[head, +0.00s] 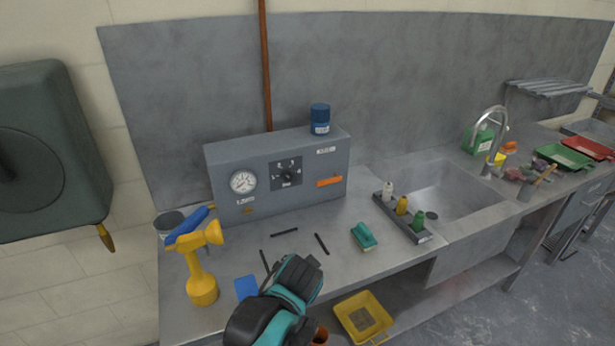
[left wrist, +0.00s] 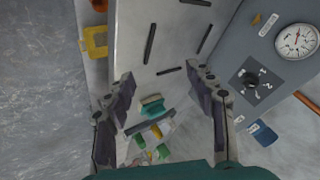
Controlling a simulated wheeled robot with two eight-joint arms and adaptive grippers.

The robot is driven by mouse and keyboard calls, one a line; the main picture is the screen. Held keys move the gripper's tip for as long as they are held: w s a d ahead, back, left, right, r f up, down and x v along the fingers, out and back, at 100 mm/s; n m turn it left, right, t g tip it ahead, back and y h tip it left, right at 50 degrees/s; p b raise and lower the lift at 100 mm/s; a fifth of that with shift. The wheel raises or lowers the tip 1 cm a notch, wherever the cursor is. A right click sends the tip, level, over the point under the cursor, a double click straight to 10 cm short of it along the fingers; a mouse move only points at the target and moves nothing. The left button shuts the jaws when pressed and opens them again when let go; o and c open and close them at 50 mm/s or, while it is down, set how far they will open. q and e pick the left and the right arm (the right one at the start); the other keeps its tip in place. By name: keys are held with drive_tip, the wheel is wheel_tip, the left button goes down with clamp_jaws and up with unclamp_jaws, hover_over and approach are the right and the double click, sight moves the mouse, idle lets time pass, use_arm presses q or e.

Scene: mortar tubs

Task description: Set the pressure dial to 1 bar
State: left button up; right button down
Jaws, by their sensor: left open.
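The pressure dial (head: 287,174) is a dark knob on a black square plate with pale numbers, on the front of a grey control box (head: 229,211). Its pointer setting is too small to read. The dial also shows at the right of the left wrist view (left wrist: 249,79). A round white gauge (head: 243,182) sits left of it; its reading is unclear. My left arm reaches over the bench in the head view, with its fingers hidden there. In the left wrist view my left gripper (left wrist: 162,80) is open and empty, above the bench and apart from the dial.
Several dark bars (head: 321,243) and a teal-topped brush (head: 364,236) lie on the bench before the box. A yellow spray-like tool (head: 202,285) stands at left. A bottle tray (head: 402,218) stands beside the sink (head: 452,244). A blue can (head: 320,113) tops the box.

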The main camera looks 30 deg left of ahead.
use_arm(q)
drive_tip(key=w+a+r+m+y+p, duration=0.2)
drive_tip(key=w+a+m+y, duration=0.15)
drive_tip(key=w, duration=0.35)
drive_tip(key=w+a+r+m+y+p, duration=0.2)
drive_tip(key=w+a+r, duration=0.15)
drive_tip(key=w, duration=0.45)
drive_tip(key=m+t+y+p, duration=0.3)
drive_tip(key=m+y+p, duration=0.25)
drive_tip(key=m, duration=0.25)
approach(290, 178)
drive_tip(key=x, duration=0.3)
drive_tip(key=b+x, duration=0.1)
drive_tip(key=x, duration=0.5)
drive_tip(key=shift+w+a+f+b, duration=0.15)
drive_tip(key=shift+a+b, duration=0.05)
drive_tip(key=shift+b, duration=0.15)
drive_tip(key=c, duration=1.2)
